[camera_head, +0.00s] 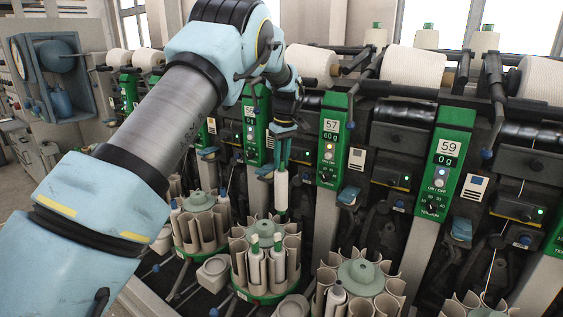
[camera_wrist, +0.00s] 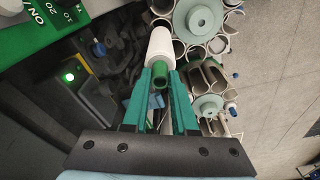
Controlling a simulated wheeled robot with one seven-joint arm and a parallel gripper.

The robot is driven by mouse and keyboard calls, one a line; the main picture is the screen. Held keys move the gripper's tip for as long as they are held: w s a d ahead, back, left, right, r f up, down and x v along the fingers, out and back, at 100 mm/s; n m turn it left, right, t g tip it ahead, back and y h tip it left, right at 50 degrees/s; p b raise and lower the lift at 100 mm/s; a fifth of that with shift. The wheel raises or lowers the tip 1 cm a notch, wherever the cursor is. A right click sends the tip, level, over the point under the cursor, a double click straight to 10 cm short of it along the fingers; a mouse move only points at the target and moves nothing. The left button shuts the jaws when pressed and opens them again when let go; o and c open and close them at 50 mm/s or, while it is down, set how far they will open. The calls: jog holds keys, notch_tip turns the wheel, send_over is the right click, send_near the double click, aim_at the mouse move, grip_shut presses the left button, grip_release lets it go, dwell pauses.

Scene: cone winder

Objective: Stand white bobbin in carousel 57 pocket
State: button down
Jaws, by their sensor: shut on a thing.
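My gripper (camera_head: 282,152) is shut on the white bobbin (camera_head: 281,191), holding it upright by its green top. The bobbin hangs behind and above the middle carousel (camera_head: 264,293), which stands below and left of the green panel marked 57 (camera_head: 331,139). Its lower end shows just above the carousel's back pockets; I cannot tell whether it overlaps one. Two white bobbins with green tops (camera_head: 266,262) stand in that carousel's front pockets. In the wrist view, the green fingers (camera_wrist: 160,88) close around the green top, and the white bobbin (camera_wrist: 160,45) extends away, beside a round carousel hub (camera_wrist: 201,14).
A left carousel (camera_head: 200,226) and a right carousel (camera_head: 358,275) stand close by, each with beige pockets and at least one bobbin. The panel marked 59 (camera_head: 447,160) is further right. Large white cones (camera_head: 413,66) lie along the top. Grey floor (camera_wrist: 275,90) is open beside the carousels.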

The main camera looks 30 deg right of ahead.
aim_at(281, 188)
jog(key=s+d+r, duration=0.1)
jog(key=s+r, duration=0.1)
jog(key=s, duration=0.4)
jog(key=shift+s+r, duration=0.15)
jog(key=shift+r, duration=0.1)
dwell(0.4)
dwell(0.9)
jog(key=shift+f+b, duration=1.15)
jog(key=shift+f, duration=1.15)
jog(key=shift+f+b, duration=1.1)
jog(key=shift+f, duration=1.15)
